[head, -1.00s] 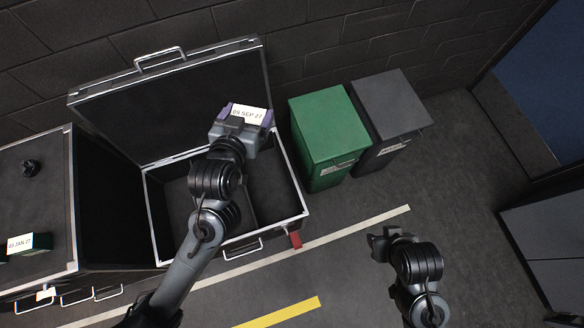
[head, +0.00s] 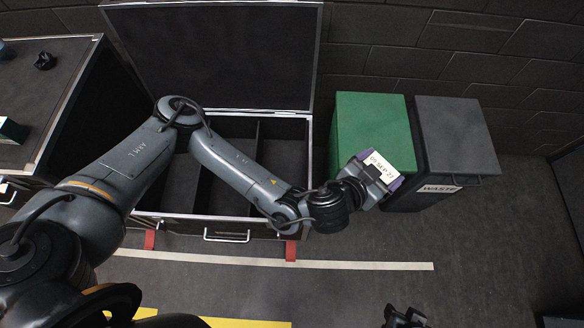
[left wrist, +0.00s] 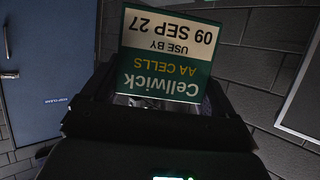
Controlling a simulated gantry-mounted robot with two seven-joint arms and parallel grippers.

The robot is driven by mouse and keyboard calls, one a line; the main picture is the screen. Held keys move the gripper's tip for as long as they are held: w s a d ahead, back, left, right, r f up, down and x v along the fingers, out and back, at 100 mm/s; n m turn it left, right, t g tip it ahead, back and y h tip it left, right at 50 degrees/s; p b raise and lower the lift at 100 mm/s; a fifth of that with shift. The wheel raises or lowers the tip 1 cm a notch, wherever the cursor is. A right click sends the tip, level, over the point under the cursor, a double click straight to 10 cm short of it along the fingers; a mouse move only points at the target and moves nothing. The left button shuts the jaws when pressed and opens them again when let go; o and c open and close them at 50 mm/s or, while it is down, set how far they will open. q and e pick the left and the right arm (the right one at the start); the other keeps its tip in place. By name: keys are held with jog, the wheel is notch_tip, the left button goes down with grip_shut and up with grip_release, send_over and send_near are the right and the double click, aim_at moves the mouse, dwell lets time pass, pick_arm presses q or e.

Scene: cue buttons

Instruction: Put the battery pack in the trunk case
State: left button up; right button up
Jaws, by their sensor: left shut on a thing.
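The battery pack (head: 380,166) is a box with a white date label in the head view. In the left wrist view the pack (left wrist: 170,55) is green and white, upside down in the picture, reading "Cellwick AA CELLS, USE BY 09 SEP 27". My left gripper (head: 372,174) is shut on it and holds it in front of the bins, right of the case. The trunk case (head: 188,229) stands open with its lid up and dividers inside; my left arm crosses it and hides part of the interior. My right gripper (head: 404,317) is at the bottom edge, partly cut off.
A green bin (head: 370,118) and a dark grey bin (head: 457,130) labelled "WASTE" stand right of the case. A black surface (head: 45,95) at left holds a green box (head: 12,130) and a small black object (head: 45,61). The floor at right is clear.

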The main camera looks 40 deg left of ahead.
pick_arm(q)
jog(key=w+a+f+n+y+b, duration=0.2)
jog(key=a+f+b, duration=0.3)
jog(key=a+f, duration=0.2)
jog(key=w+a+f+n+y+b, duration=0.2)
jog(key=a+f+y+b, duration=0.1)
jog(key=a+f+b, duration=0.3)
jog(key=w+a+f+n+y+b, duration=0.2)
jog(key=a+f+b, duration=0.3)
jog(key=a+f, duration=0.3)
jog(key=shift+w+a+n+g+y, duration=0.3)
jog(key=shift+w+a+n+y, duration=0.15)
jog(key=shift+a, duration=0.2)
jog(key=a+f+n+g+y+b, duration=0.1)
jog(key=a+f+n+y+b, duration=0.25)
jog(key=a, duration=0.45)
jog(key=b, duration=1)
send_over(291, 162)
jog(key=shift+m+h, duration=0.3)
jog(key=shift+m, duration=0.1)
notch_tip(291, 162, down, 16)
jog(key=shift+r, duration=0.15)
jog(key=shift+f+b, duration=0.35)
jog(key=shift+f, duration=0.2)
jog(key=shift+s, duration=0.1)
jog(key=shift+f, duration=0.1)
